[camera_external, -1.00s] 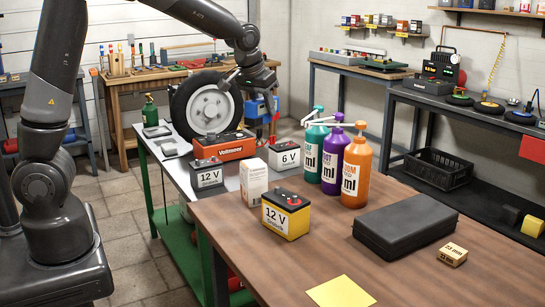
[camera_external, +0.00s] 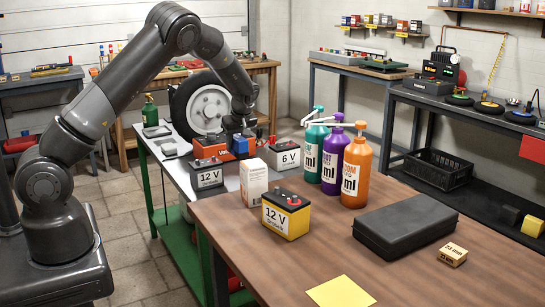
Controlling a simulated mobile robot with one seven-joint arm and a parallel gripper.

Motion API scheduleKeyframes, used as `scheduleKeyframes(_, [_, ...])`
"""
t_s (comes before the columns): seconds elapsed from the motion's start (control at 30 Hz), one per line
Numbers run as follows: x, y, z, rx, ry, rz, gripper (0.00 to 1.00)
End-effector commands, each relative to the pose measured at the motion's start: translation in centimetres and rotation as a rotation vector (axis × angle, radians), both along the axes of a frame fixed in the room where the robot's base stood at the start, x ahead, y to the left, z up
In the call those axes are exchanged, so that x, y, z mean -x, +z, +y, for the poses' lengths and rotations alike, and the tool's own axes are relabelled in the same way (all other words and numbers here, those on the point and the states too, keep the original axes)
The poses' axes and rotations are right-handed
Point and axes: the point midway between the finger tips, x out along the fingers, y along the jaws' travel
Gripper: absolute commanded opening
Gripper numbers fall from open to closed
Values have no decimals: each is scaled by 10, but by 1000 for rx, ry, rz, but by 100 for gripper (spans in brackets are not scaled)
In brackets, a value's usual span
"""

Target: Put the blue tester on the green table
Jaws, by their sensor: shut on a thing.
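My gripper (camera_external: 241,122) points down over the green-legged table (camera_external: 180,150) with the grey metal top, and it is shut on the blue tester (camera_external: 242,142). The tester is small and blue and is partly covered by the gripper. It overlaps the right part of the orange box (camera_external: 208,149) in the picture. I cannot tell whether the tester touches the box or the table top.
A wheel (camera_external: 201,108) stands behind the gripper. A grey 12 V battery (camera_external: 206,175) and a 6 V battery (camera_external: 284,154) flank the orange box. A white carton (camera_external: 254,182), yellow battery (camera_external: 286,216) and bottles (camera_external: 354,172) stand on the wooden table.

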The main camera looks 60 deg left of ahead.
Motion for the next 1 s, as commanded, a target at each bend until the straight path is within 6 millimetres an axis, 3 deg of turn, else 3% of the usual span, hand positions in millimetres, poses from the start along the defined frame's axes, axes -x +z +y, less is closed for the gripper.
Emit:
scheduleKeyframes(0.5, [3,-62,103,1,5,0,3])
scheduleKeyframes(0.77, [3,-76,114,1,4,1,3])
scheduleKeyframes(1.0, [4,-107,114,1,3,1,3])
